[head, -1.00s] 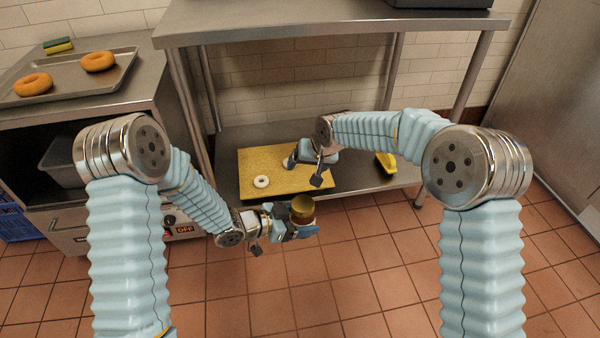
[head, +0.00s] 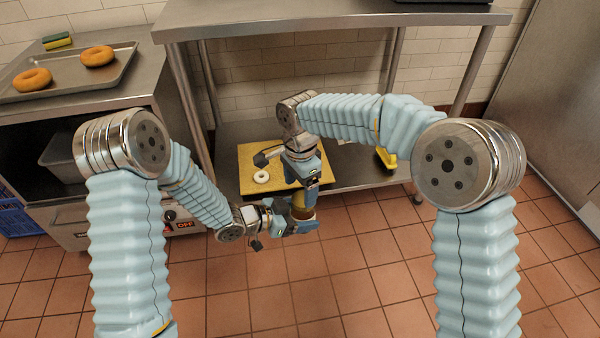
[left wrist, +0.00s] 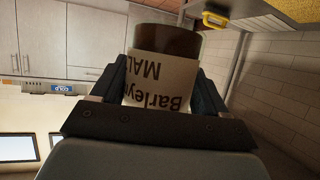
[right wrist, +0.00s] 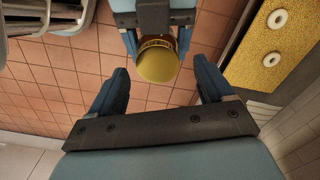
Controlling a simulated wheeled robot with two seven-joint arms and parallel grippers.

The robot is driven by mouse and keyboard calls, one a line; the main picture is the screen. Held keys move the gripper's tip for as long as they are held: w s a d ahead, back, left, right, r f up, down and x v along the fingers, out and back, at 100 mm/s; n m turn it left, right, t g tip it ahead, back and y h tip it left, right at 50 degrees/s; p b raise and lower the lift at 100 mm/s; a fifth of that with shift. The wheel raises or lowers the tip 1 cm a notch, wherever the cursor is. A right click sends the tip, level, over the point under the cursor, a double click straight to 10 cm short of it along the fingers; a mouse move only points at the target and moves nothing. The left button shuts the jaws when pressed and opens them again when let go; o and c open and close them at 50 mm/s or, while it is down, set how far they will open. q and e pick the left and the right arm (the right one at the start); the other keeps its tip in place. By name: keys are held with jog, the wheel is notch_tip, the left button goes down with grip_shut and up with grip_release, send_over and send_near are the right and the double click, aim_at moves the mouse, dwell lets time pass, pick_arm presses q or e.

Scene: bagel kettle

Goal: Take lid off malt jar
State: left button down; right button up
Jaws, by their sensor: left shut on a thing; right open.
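The malt jar (left wrist: 165,75) is brown with a cream label reading "Barley MAL", seen close in the left wrist view. My left gripper (head: 300,224) is shut on the jar's body and holds it in the air in front of the lower shelf. The gold lid (right wrist: 158,62) is on the jar in the right wrist view. My right gripper (right wrist: 160,95) is open and empty, facing the lid with a gap between. In the head view my right gripper (head: 306,188) is just above the jar and partly hides it.
A yellow board (head: 250,183) with a pale ring (head: 261,177) lies on the lower shelf, behind the grippers. A yellow object (head: 386,160) is farther right there. A tray (head: 105,72) with two bagels stands on the left counter. Tiled floor is clear below.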

aim_at(303, 213)
jog(key=shift+f, duration=1.2)
jog(key=shift+c, duration=0.2)
jog(key=c, duration=1.1)
jog(key=shift+o, duration=0.2)
jog(key=n, duration=0.7)
jog(key=shift+r, duration=0.15)
jog(key=o, duration=1.2)
jog(key=shift+s, duration=0.1)
jog(key=shift+c, duration=0.2)
